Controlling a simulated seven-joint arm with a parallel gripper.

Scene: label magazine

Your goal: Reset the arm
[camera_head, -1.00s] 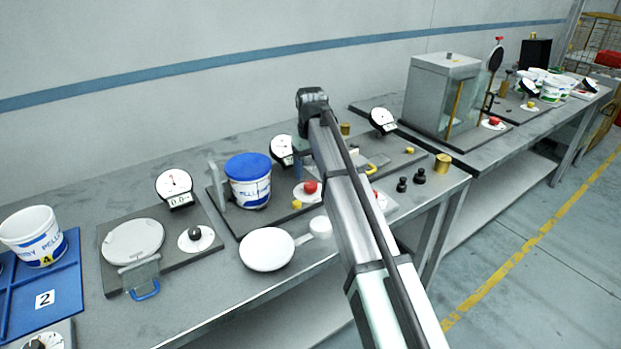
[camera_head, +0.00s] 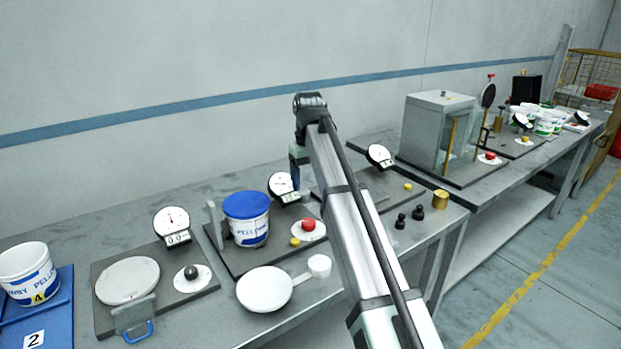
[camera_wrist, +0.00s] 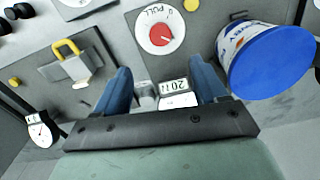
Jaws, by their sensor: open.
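My gripper (camera_head: 295,172) is at the far end of my arm, over the back part of the near bench, right of the blue-lidded tub (camera_head: 246,220). In the wrist view the two blue fingers (camera_wrist: 161,68) stand apart with nothing held between them. A small digital readout of a dial gauge (camera_wrist: 175,92) shows in the gap, below and beyond the fingers. The red PULL button (camera_wrist: 159,35) and the blue-lidded tub (camera_wrist: 268,60) also show there. My arm hides part of the bench in the head view.
The near bench (camera_head: 215,318) carries a white round pan (camera_head: 265,289), a dial gauge (camera_head: 172,225), black weights (camera_head: 418,213) and a brass cylinder (camera_head: 440,199). A white bucket (camera_head: 25,272) is at the left. A grey box (camera_head: 425,130) stands on the far bench. The wall is behind.

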